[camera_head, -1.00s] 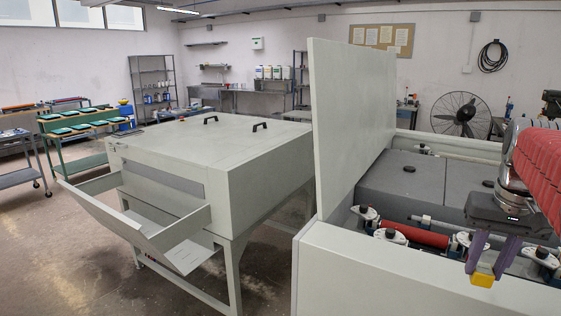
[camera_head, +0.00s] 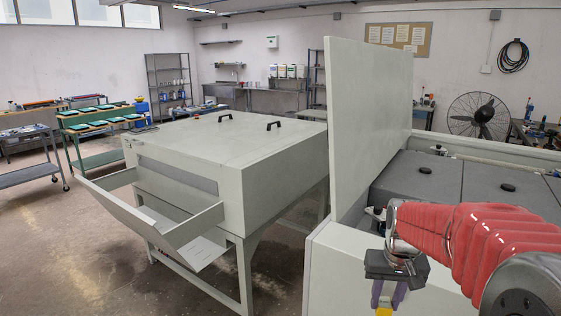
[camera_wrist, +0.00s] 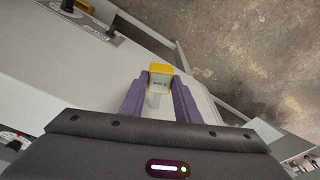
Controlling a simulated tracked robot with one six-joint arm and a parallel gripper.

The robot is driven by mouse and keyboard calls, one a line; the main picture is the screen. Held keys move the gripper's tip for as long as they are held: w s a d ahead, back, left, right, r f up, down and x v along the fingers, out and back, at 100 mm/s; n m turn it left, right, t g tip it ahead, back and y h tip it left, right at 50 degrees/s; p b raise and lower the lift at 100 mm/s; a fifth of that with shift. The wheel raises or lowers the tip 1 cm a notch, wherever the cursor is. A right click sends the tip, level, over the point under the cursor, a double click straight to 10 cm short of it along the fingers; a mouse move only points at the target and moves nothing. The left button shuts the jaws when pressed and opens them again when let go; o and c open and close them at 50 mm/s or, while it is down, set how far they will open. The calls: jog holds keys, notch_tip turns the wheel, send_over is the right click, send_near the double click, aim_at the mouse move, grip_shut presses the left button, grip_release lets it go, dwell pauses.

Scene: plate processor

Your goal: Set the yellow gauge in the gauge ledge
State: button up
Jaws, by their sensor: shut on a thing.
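My gripper (camera_head: 385,292) is shut on the yellow gauge (camera_head: 384,312), which shows only as a small yellow piece at the bottom edge of the head view. In the wrist view the gauge (camera_wrist: 159,70) sits between the purple fingertips (camera_wrist: 161,84) of my gripper, with a yellow top and a pale face with small dark marks. The gripper hangs in front of the open machine's pale casing (camera_head: 345,262). I cannot make out the gauge ledge in either view.
The open machine's raised lid (camera_head: 370,140) stands upright behind my gripper. A closed pale machine (camera_head: 230,160) with a slanted front tray (camera_head: 150,215) stands to the left. Bare floor (camera_head: 105,255) lies at the left, and also beyond the gauge in the wrist view.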

jog(key=w+a+f+n, duration=0.2)
jog(key=w+a+f, duration=0.4)
jog(key=a+f, duration=0.3)
jog(key=shift+a+f, duration=0.25)
jog(key=shift+f, duration=0.25)
jog(key=shift+w, duration=0.1)
jog(key=s+f, duration=0.4)
jog(key=f, duration=1)
jog(key=shift+f, duration=0.4)
